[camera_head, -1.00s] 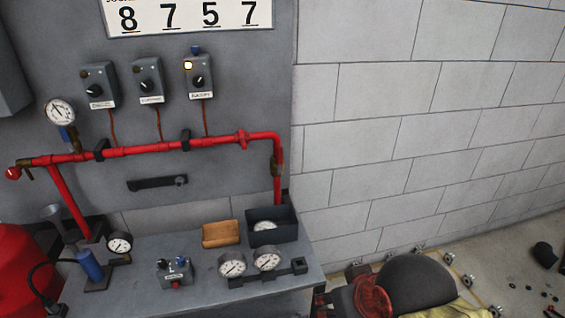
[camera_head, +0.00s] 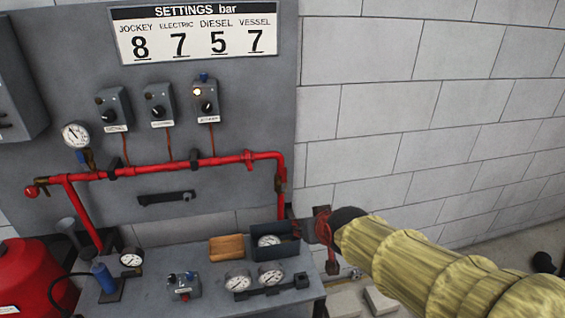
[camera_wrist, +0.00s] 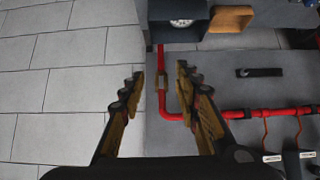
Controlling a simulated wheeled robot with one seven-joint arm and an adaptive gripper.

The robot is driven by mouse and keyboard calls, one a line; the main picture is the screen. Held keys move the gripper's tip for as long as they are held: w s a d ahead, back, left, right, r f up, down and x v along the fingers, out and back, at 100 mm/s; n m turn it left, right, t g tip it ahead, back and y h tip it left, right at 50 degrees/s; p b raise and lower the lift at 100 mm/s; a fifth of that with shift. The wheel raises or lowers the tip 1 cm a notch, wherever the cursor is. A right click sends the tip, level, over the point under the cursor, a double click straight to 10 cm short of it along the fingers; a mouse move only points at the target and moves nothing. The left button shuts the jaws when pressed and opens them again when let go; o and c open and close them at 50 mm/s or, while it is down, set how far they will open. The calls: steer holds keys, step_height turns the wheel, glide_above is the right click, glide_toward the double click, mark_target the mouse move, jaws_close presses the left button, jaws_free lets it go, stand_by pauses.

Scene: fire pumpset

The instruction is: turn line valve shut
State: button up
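A red pipe (camera_head: 215,161) runs across the grey panel and bends down at its right end. Another brass fitting with a red end (camera_head: 34,190) is at the pipe's left end. I cannot tell which of these is the line valve. My gripper (camera_wrist: 159,78) is open and empty, its two fingers spread apart. In the head view it is right of the downpipe, below the brass fitting; its fingers are hard to make out there.
Three control boxes (camera_head: 159,104) are above the pipe. A red tank (camera_head: 30,278) stands left. The block wall (camera_head: 400,110) right is clear.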

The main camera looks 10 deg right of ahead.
steer(key=w+r+t+p, duration=0.1)
steer(key=w+t+p, duration=0.35)
steer(key=w, duration=0.85)
steer(key=t+p, duration=0.2)
steer(key=p, duration=0.7)
glide_toward(284, 174)
steer(key=w, duration=0.3)
steer(key=w+p, duration=0.1)
steer(key=w, duration=0.1)
steer(key=w+f+t+p, duration=0.1)
steer(key=w, duration=0.1)
steer(key=w+f+t+p, duration=0.1)
steer(key=w, duration=0.2)
steer(key=c, duration=0.4)
jaws_close()
